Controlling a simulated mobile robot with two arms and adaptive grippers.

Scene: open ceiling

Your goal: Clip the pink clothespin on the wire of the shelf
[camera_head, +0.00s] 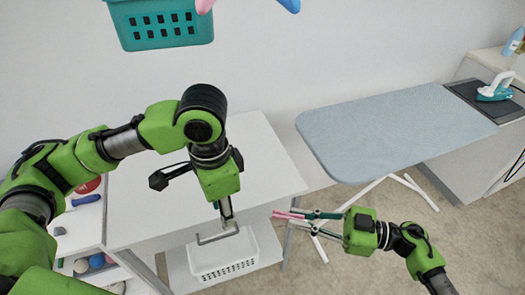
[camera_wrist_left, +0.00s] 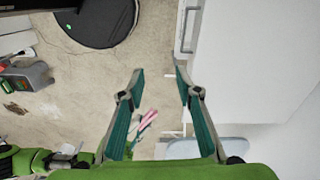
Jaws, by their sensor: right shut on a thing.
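The pink clothespin (camera_head: 287,216) is in the jaws of my right gripper (camera_head: 296,215), pointing left, in front of the white table's right corner. It also shows in the left wrist view (camera_wrist_left: 148,118), beyond and between my left gripper's fingers. I cannot make out the shelf's wire in either view.
A white table (camera_head: 265,165) stands ahead, with a white basket (camera_head: 222,270) below its front edge. A blue ironing board (camera_head: 385,130) is at the right. A teal basket (camera_head: 160,40) is high on the wall. A dark round thing (camera_wrist_left: 105,20) lies on the floor.

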